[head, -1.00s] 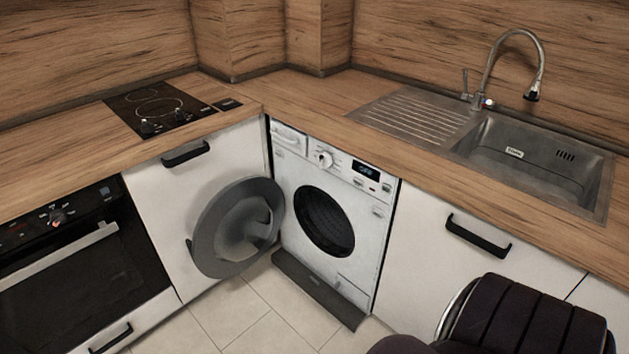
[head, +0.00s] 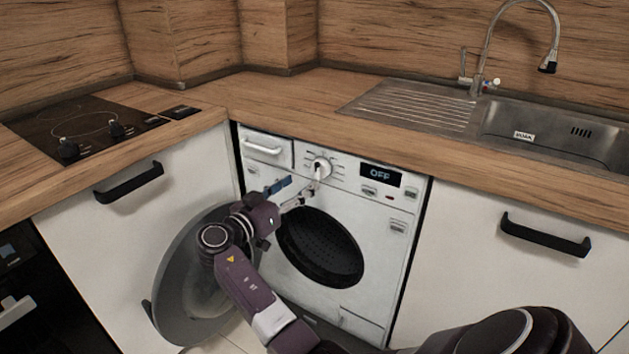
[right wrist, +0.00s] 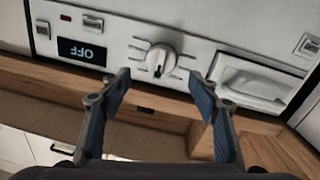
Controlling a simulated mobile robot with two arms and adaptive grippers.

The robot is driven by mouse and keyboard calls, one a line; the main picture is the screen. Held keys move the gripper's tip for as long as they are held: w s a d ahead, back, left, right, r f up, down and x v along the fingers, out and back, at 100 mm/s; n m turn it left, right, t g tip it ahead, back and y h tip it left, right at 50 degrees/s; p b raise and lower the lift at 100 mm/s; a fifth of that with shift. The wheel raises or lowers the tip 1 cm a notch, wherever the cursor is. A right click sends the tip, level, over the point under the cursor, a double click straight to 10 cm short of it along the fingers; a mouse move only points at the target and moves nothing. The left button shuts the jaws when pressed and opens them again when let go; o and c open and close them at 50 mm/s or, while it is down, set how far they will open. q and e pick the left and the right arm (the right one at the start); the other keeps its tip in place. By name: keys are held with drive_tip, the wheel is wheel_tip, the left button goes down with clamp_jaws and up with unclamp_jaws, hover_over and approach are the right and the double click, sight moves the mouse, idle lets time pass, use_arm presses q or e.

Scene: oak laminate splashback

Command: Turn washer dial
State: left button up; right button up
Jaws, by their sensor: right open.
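The washer (head: 372,222) stands under the counter, with its round door (head: 188,290) swung open to the left. Its white dial (head: 320,168) is at the top of the front panel, left of a display (head: 380,175) that reads OFF. My right gripper (head: 300,188) is open, just below and left of the dial in the head view. In the right wrist view the dial (right wrist: 160,60) appears upside down, between and beyond the two spread fingertips (right wrist: 162,80). No contact with the dial shows. My left gripper is not in view.
The detergent drawer handle (head: 262,148) is just left of the dial. The wooden counter (head: 300,105) overhangs the panel. A sink (head: 555,135) is at the right, a cooktop (head: 80,130) at the left. A cabinet handle (head: 545,235) juts out at the right.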

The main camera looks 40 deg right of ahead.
sight(315, 172)
drive_tip(key=x, duration=0.7)
drive_tip(key=shift+w+d, duration=0.1)
drive_tip(key=shift+d, duration=0.15)
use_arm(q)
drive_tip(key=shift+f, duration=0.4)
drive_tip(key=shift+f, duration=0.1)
use_arm(e)
drive_tip(key=c, duration=1.2)
